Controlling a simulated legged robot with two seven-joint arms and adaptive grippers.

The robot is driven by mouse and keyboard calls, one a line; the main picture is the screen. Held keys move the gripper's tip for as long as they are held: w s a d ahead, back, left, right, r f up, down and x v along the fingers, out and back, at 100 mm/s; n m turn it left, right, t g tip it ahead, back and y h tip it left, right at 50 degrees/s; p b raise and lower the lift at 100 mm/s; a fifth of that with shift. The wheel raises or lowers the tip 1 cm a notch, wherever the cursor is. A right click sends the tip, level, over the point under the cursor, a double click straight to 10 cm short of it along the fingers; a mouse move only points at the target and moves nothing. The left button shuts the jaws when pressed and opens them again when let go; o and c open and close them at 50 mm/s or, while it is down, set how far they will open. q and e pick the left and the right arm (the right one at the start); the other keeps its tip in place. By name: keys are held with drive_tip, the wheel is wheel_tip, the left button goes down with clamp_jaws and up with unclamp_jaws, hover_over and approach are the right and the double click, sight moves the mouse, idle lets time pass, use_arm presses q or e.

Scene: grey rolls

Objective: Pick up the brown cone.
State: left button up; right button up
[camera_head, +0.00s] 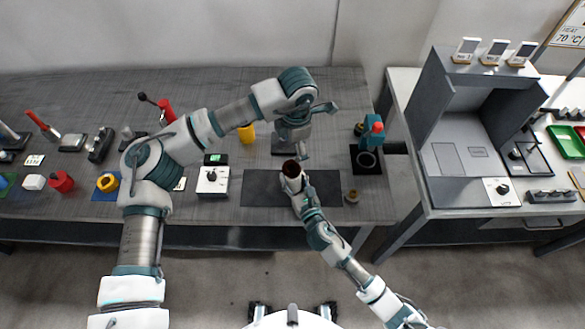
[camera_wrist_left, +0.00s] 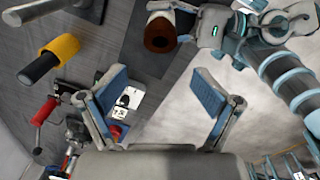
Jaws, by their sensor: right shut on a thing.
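The brown cone (camera_head: 291,168) is at the tip of my right gripper (camera_head: 294,176), above the dark mat. My right gripper is shut on it; the fingers are small and partly hidden in the head view. In the left wrist view the brown cone (camera_wrist_left: 160,34) shows its dark, round end, beside my right gripper (camera_wrist_left: 196,32). My left gripper (camera_head: 316,132) is above and close to the cone. In the left wrist view its two blue-padded fingers (camera_wrist_left: 163,84) stand wide apart with nothing between them.
The dark mat (camera_head: 262,188) lies at the table's front edge. A white box with a knob (camera_head: 213,180) stands left of it, and a small brown piece (camera_head: 352,196) at its right. A yellow cylinder (camera_head: 247,133) is behind. A teal device (camera_head: 372,134) stands at right.

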use_arm(q)
drive_tip(key=f, duration=1.2)
drive_tip(key=shift+w+a, duration=0.25)
drive_tip(key=shift+w, duration=0.1)
drive_tip(key=shift+r, duration=0.1)
clamp_jaws()
wheel_tip(320, 180, up, 10)
drive_tip(key=f+m, duration=0.1)
hover_over(292, 169)
drive_tip(key=s, duration=0.2)
drive_tip(key=d+m+y, duration=0.1)
drive_tip(key=m, duration=0.2)
drive_tip(key=shift+w+d+y, duration=0.1)
drive_tip(key=shift+d+y, duration=0.05)
drive_tip(key=shift+y, duration=0.25)
drive_tip(key=m, duration=0.2)
drive_tip(key=f+m+y, duration=0.1)
drive_tip(key=m, duration=0.1)
drive_tip(key=shift+w, duration=0.1)
drive_tip(key=m, duration=0.1)
drive_tip(key=m+t+y, duration=0.1)
drive_tip(key=shift+w+a+f+m+t, duration=0.2)
drive_tip(key=shift+a+m+t, duration=0.1)
